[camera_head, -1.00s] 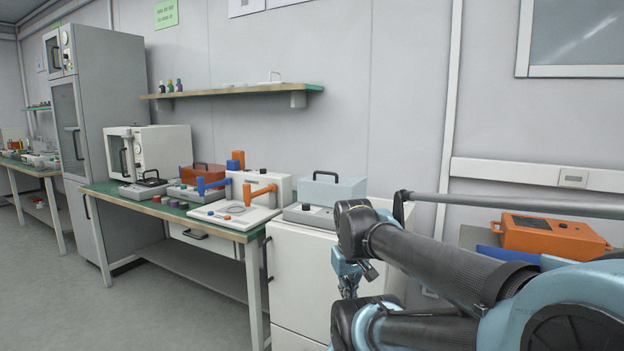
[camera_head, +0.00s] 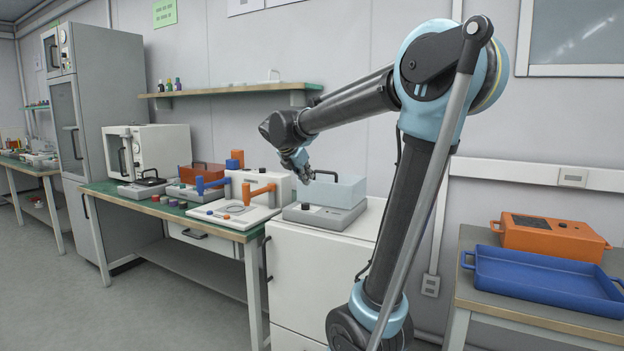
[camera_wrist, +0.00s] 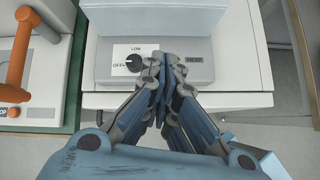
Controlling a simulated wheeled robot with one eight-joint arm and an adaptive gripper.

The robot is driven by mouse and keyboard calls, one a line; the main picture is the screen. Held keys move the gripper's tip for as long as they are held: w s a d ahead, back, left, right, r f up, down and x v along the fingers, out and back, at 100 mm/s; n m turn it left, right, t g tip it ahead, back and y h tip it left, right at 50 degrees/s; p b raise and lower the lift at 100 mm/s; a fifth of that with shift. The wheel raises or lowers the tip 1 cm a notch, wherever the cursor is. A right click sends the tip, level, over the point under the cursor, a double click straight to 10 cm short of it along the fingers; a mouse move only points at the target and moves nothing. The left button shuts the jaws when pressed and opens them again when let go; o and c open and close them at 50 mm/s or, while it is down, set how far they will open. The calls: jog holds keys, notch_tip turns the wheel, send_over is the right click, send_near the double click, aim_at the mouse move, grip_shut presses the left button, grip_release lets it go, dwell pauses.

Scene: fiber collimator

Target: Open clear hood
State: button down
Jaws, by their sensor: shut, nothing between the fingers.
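The clear hood (camera_head: 336,190) is a pale blue translucent box with a dark handle on top. It sits down on a grey base unit (camera_head: 318,217) on the white cabinet. The hood's front wall also shows at the top of the wrist view (camera_wrist: 155,20); its handle is out of that frame. The base unit's front has a black knob (camera_wrist: 134,63) with OFF and LOW labels. My gripper (camera_head: 303,178) is shut and empty. In the wrist view its fingertips (camera_wrist: 164,62) overlap the front of the base, right of the knob; I cannot tell whether they touch it.
A white device with an orange lever (camera_head: 258,192) stands left of the base unit on the green bench. A blue tray (camera_head: 545,275) and an orange box (camera_head: 550,235) are on the right table. A shelf (camera_head: 235,88) hangs above the bench.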

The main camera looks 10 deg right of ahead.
aim_at(317, 181)
jog(key=w+a+r+n, duration=0.2)
jog(key=w+a+n, duration=0.1)
jog(key=shift+t, duration=0.4)
jog(key=x, duration=1)
jog(key=shift+d+r, duration=0.2)
jog(key=shift+w+d+r, duration=0.3)
jog(key=shift+w+d, duration=0.1)
jog(key=shift+w, duration=0.1)
jog(key=shift+w+d+r, duration=0.3)
jog(key=shift+w+d, duration=0.05)
jog(key=shift+w, duration=0.15)
jog(key=shift+w+d+r, duration=0.35)
jog(key=shift+w, duration=0.1)
jog(key=shift+r, duration=0.1)
